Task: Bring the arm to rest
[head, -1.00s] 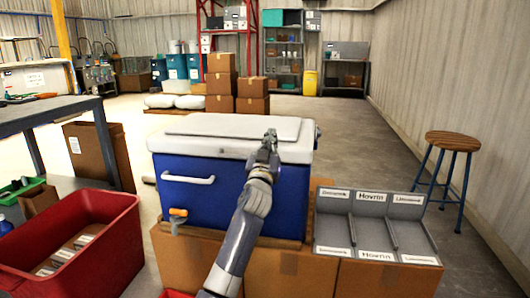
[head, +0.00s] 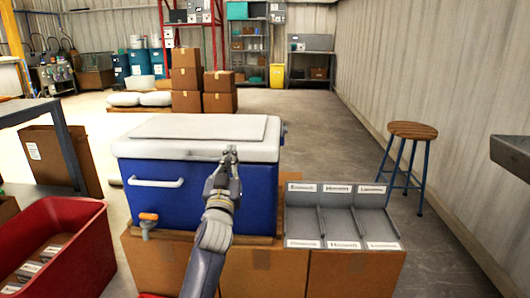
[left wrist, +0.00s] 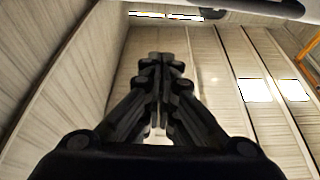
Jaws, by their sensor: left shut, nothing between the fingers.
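My left gripper (head: 230,154) is in front of the blue cooler (head: 200,193) with the white lid, its fingertips near the lid's front edge in the head view. I cannot tell whether it touches the cooler. Its fingers are together and empty. In the left wrist view the gripper (left wrist: 160,58) points up toward the wall and ceiling, with nothing between its fingers. My right gripper is not in view.
A grey sorting tray (head: 341,222) with labelled compartments sits on cardboard boxes (head: 340,275) right of the cooler. A red bin (head: 85,262) stands at left, a wooden stool (head: 413,131) at right. A grey surface edge (head: 510,155) shows far right. Open floor (head: 310,125) lies behind.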

